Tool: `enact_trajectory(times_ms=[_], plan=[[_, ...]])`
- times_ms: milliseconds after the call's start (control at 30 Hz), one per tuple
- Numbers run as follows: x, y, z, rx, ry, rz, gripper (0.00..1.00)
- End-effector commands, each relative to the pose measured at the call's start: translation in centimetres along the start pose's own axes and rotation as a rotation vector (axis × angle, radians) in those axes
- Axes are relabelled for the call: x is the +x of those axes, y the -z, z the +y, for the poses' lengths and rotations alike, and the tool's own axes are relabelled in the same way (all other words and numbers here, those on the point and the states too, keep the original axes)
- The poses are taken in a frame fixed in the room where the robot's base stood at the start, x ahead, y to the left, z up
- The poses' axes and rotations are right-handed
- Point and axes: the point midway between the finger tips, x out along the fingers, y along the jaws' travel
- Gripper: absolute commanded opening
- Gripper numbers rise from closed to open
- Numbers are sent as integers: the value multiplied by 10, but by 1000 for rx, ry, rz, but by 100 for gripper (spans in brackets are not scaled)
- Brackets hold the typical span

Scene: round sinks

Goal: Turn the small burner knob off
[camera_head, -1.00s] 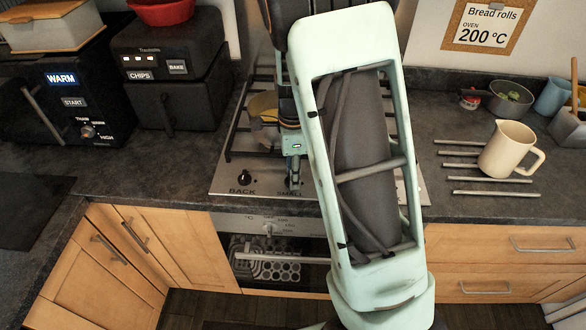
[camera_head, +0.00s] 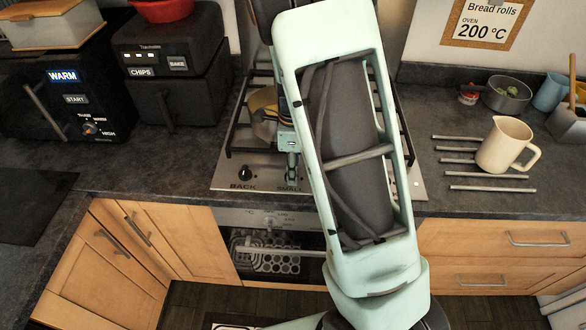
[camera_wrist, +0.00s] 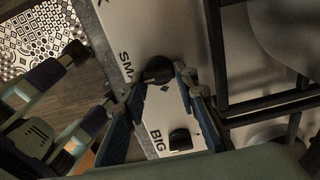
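The small burner knob (camera_wrist: 158,67) is dark and round on the steel hob panel, beside the partly hidden "SMALL" lettering in the wrist view. My gripper (camera_wrist: 160,80) has its two blue fingers apart, with their tips on either side of this knob. I cannot tell whether they touch it. In the head view my gripper (camera_head: 292,174) points down just above the "SMALL" label and hides the knob. The knob's setting is not clear. The big burner knob (camera_wrist: 180,139) sits nearby, lower in the wrist view. The back burner knob (camera_head: 246,173) is left of my gripper in the head view.
A yellowish pan (camera_head: 264,112) sits on the hob behind my gripper. Black pan supports (camera_wrist: 270,105) lie close to my fingers. A cream jug (camera_head: 503,145) stands on metal bars at right. Black appliances stand at left. The front-left counter is clear.

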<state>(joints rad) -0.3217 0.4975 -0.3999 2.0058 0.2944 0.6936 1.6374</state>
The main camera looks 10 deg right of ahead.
Motion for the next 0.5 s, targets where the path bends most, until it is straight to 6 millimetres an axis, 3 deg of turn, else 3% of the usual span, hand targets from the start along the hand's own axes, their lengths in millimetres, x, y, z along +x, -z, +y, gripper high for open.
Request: enact_trajectory(times_ms=[167,500], plan=[[-1,0,-1,2,3,-1,45],[-5,0,-1,-1,2,-1,45]])
